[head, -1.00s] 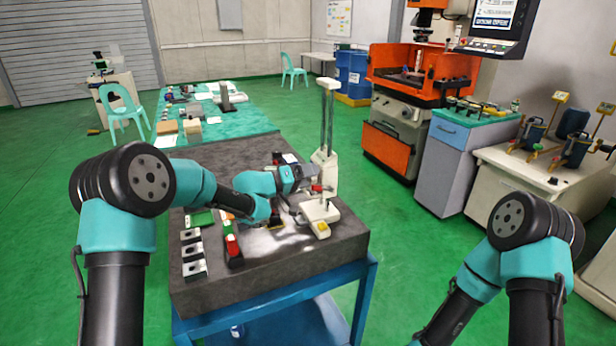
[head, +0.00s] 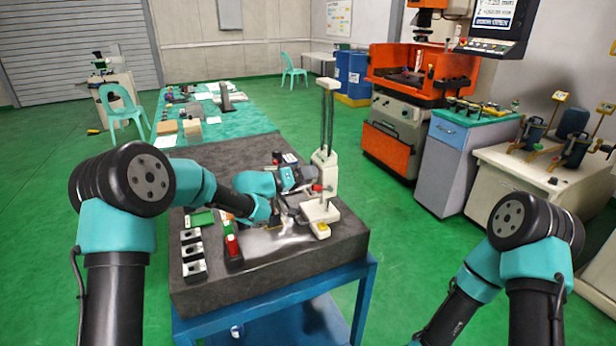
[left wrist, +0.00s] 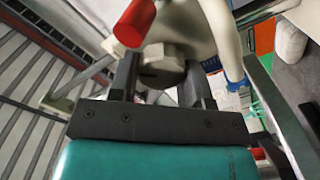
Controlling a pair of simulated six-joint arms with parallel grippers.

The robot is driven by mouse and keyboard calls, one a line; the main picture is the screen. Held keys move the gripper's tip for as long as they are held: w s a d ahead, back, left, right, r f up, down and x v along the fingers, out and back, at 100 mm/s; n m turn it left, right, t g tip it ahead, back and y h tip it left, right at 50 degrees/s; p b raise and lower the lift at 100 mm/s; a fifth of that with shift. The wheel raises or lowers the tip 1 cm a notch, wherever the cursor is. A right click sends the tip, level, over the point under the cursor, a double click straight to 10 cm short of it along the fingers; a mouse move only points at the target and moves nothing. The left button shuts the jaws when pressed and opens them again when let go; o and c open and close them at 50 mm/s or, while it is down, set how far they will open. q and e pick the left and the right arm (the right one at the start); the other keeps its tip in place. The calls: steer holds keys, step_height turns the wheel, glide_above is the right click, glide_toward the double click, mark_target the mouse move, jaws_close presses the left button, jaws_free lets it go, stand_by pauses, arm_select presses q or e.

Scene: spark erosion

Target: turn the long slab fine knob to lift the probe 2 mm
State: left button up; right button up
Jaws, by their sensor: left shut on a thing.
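A cream stand (head: 325,168) with a tall twin-rod column stands upright on the dark stone slab (head: 270,282). A red-tipped part (head: 318,187) shows low on its front; a red cylinder (left wrist: 133,23) shows large in the left wrist view. My left gripper (head: 307,186) is at the stand's left side. In the left wrist view, its two dark fingers (left wrist: 160,82) are shut on a pale faceted knob (left wrist: 160,66). The probe and its tip cannot be made out. My right gripper is out of view; only parts of my right arm show.
A yellow piece (head: 320,229) sits at the stand's foot. A long green-topped table (head: 250,122) extends behind. The slab's front right is clear.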

arm_select(q)
steer(key=shift+m, duration=1.3)
steer(key=o, duration=0.9)
steer(key=v, duration=1.2)
steer(key=shift+c, duration=0.3)
